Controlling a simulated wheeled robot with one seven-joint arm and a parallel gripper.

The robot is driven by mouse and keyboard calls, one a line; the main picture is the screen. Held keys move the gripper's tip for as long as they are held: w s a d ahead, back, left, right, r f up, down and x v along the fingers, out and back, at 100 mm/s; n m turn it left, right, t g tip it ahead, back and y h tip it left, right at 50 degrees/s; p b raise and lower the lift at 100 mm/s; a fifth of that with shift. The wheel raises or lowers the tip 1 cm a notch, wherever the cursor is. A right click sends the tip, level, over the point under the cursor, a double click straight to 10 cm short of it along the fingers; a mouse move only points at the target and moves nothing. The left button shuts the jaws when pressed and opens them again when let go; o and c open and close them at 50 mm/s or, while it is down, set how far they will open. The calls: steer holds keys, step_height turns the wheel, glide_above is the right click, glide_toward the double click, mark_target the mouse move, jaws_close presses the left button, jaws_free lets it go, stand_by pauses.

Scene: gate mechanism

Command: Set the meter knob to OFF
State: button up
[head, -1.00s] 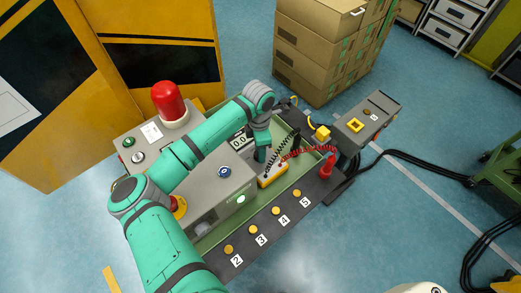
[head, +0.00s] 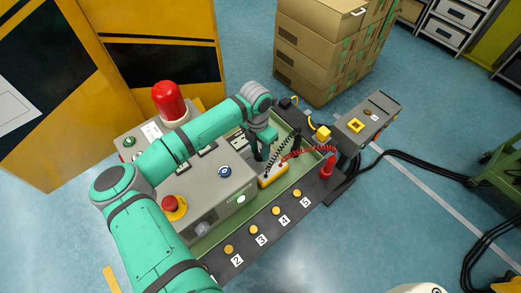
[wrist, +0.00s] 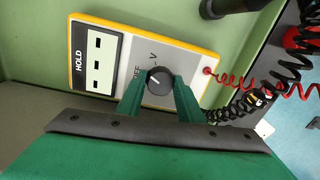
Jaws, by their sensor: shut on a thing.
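The meter (wrist: 130,55) is a white panel with a yellow edge, lying in the green tray. Its display (wrist: 98,62) reads HOLD with dashes. The dark round meter knob (wrist: 159,83) has a light pointer mark towards the upper left, on the side of the OFF label (wrist: 138,74); the exact setting is hard to tell. A V label (wrist: 154,58) is above the knob. My gripper (wrist: 160,93) is shut on the knob, one green finger on each side. In the head view, the yellow meter (head: 272,176) is partly hidden by my gripper (head: 264,156).
A red coiled lead and a black coiled lead (wrist: 240,105) run from the right of the meter. The green tray wall (wrist: 240,35) is close by. A grey control box with a red button (head: 170,203) and a blue knob (head: 225,171) stands to the left.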

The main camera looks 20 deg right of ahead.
mark_target(258, 152)
steer(key=n, duration=0.5)
stand_by(0.6)
steer(key=o, duration=1.1)
steer(key=shift+c, duration=0.2)
steer(key=shift+r, duration=0.1)
step_height(258, 152, up, 11)
steer(key=shift+w+a, duration=0.25)
steer(key=shift+a, duration=0.1)
steer(key=shift+f, duration=0.2)
